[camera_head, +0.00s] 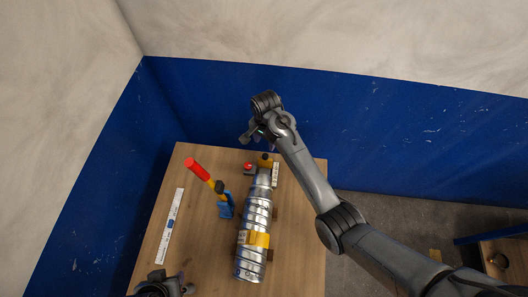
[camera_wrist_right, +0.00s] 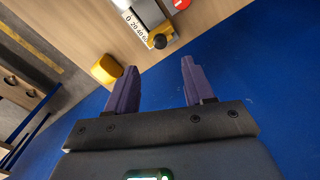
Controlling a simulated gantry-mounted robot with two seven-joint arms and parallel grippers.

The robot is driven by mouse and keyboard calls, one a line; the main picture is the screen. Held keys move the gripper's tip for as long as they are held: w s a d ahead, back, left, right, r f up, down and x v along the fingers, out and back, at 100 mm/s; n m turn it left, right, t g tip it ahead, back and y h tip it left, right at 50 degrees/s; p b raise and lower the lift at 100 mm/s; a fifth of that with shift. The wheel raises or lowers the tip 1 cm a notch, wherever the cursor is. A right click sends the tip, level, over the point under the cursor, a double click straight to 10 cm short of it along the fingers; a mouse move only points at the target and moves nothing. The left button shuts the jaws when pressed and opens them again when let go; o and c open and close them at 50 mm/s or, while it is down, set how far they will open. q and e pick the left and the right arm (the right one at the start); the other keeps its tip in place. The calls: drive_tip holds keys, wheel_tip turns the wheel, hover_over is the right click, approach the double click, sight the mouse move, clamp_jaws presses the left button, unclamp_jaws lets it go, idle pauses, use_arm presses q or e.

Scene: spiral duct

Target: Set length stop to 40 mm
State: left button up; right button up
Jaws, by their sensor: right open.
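The length stop is at the far end of the silver spiral duct (camera_head: 255,225). Its scale (camera_wrist_right: 136,25), marked 0, 20, 40, 60, shows in the right wrist view and as a small white strip (camera_head: 275,174) in the head view. A dark round knob (camera_wrist_right: 160,41) on a yellow part sits near the 60 end; the exact setting cannot be read. My right gripper (camera_wrist_right: 156,65) is open and empty, its fingers apart from the knob. In the head view it (camera_head: 251,132) is beyond the table's back edge. My left gripper (camera_head: 176,285) is partly cut off at the bottom.
A red button (camera_wrist_right: 181,4) is beside the stop. A white strip (camera_head: 170,226) lies on the table (camera_head: 190,245). A yellow block (camera_wrist_right: 106,68) is by the table edge. Blue walls (camera_head: 200,95) are close behind.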

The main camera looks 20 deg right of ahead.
sight(265, 156)
wheel_tip(265, 156, down, 10)
drive_tip(key=shift+f+p, duration=0.1)
drive_tip(key=shift+p, duration=0.2)
drive_tip(key=shift+c, duration=0.4)
clamp_jaws()
